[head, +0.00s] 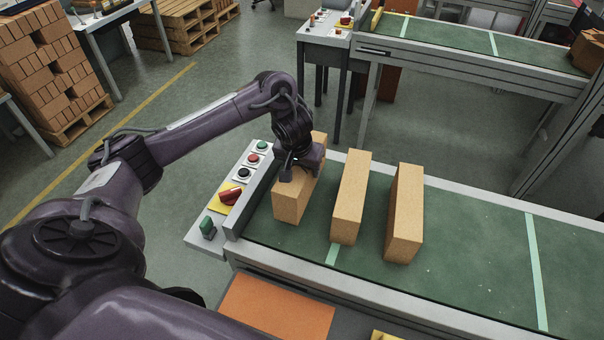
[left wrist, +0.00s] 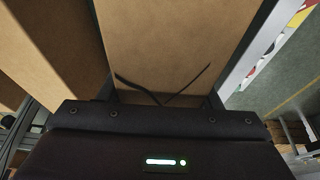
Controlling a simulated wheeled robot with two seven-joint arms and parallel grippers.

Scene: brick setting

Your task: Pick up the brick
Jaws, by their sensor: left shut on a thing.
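Three tan bricks stand on edge in a row on the green conveyor belt (head: 470,260) in the head view. My left gripper (head: 299,178) is over the leftmost brick (head: 290,205), shut on its upper part. In the left wrist view this brick (left wrist: 170,45) fills the space between the fingers. I cannot tell whether the brick is clear of the belt. The middle brick (head: 349,200) stands close to the right of it, and the right brick (head: 404,215) is beyond that. My right gripper is not in view.
A control panel with buttons and a red switch (head: 231,196) lies just left of the held brick. The belt is free to the right of the bricks. Brick stacks on pallets (head: 45,60) and another conveyor (head: 470,45) stand further back.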

